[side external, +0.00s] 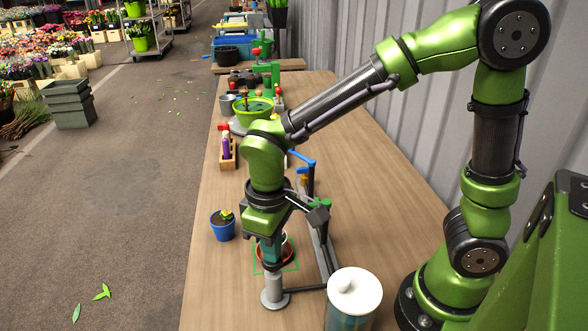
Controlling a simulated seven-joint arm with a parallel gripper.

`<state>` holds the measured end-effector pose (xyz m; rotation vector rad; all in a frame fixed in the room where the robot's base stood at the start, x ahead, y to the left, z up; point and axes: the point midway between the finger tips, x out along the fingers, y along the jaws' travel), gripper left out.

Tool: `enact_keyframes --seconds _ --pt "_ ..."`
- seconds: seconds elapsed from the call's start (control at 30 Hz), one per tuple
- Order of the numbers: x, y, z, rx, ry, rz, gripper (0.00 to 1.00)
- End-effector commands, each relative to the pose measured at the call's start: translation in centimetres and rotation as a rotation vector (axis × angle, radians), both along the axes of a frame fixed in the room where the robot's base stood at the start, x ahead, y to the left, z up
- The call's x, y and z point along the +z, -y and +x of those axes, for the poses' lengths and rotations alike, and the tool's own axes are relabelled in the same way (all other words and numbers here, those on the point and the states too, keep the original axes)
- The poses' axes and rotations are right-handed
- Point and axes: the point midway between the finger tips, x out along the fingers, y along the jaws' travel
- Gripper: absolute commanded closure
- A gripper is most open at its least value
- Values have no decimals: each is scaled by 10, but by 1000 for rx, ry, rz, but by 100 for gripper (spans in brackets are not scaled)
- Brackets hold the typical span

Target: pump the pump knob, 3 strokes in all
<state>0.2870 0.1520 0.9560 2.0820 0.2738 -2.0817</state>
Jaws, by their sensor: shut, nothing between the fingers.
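A grey cylinder with a wide round foot (274,292), which looks like the pump, stands near the front left edge of the table. My gripper (272,262) points straight down over it, shut, with nothing between its fingers. The fingertips meet the top of the cylinder in this view; I cannot tell whether they touch. The pump knob itself cannot be made out and seems hidden by the fingers.
A brown pot (289,253) stands in a green square outline just behind the gripper. A blue pot (222,229) is to the left. A grey rail with a blue lever (302,158) lies to the right. A green bowl (252,112) stands farther back. Bare table lies right of the rail.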

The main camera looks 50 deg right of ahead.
Motion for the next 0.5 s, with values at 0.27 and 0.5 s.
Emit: enact_keyframes --seconds 0.27,0.5 --pt "1 0 0 1 0 0 100" --pt "17 0 0 1 2 1 100"
